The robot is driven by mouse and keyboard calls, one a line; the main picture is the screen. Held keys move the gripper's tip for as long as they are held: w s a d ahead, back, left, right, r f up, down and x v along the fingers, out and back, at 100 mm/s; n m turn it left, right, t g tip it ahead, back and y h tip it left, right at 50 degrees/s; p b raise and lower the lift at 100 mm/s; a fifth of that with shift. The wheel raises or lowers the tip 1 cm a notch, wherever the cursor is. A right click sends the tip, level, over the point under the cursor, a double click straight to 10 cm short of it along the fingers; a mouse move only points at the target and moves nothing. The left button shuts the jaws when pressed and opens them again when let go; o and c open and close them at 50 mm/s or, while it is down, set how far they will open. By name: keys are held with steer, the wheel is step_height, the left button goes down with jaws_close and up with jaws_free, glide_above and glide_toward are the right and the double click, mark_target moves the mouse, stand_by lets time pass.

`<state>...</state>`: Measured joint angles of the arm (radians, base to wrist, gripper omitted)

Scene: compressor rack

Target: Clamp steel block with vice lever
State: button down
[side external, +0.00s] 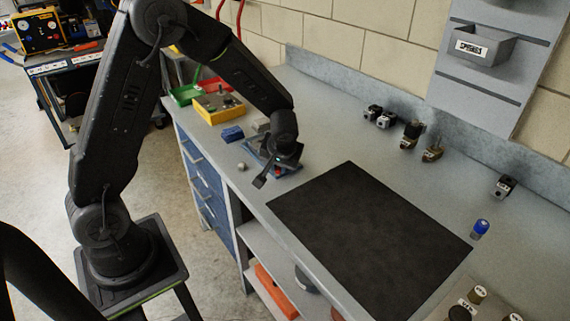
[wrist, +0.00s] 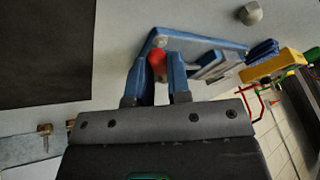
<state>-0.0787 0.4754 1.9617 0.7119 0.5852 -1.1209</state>
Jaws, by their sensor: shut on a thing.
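The vice is a blue base (wrist: 205,46) with grey jaws, on the bench left of the black mat. It is also partly visible in the side view (side external: 254,153), where my arm covers much of it. The vice lever has a red knob (wrist: 157,60). My gripper (wrist: 158,70) is shut on this knob, one blue finger on each side; in the side view it is low over the vice (side external: 277,169). Grey metal (wrist: 216,66) shows at the vice jaws, but I cannot clearly tell the steel block from the jaws.
The black mat (side external: 368,235) lies right of the vice. A small grey knob-like piece (side external: 242,167) and a blue block (side external: 232,134) stand nearby. A yellow bin (side external: 219,108) and a green bin (side external: 185,94) are behind. Several fittings line the wall side.

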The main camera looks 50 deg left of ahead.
steer(key=m, duration=0.2)
steer(key=s+a+m+t+h, duration=0.1)
steer(key=shift+a+m, duration=0.25)
steer(key=shift+m, duration=0.15)
steer(key=shift+s+a+m+t+h, duration=0.1)
steer(key=shift+a+m+t+h, duration=0.2)
steer(key=shift+m, duration=0.45)
steer(key=shift+s+a+m+t+h, duration=0.1)
steer(key=shift+a+m+t+h, duration=0.2)
steer(key=shift+m, duration=0.45)
steer(key=shift+a, duration=0.15)
steer(key=c, duration=1.1)
jaws_free()
steer(key=v, duration=1.3)
steer(key=shift+s+r, duration=0.15)
steer(key=shift+r, duration=0.2)
steer(key=shift+d, duration=0.25)
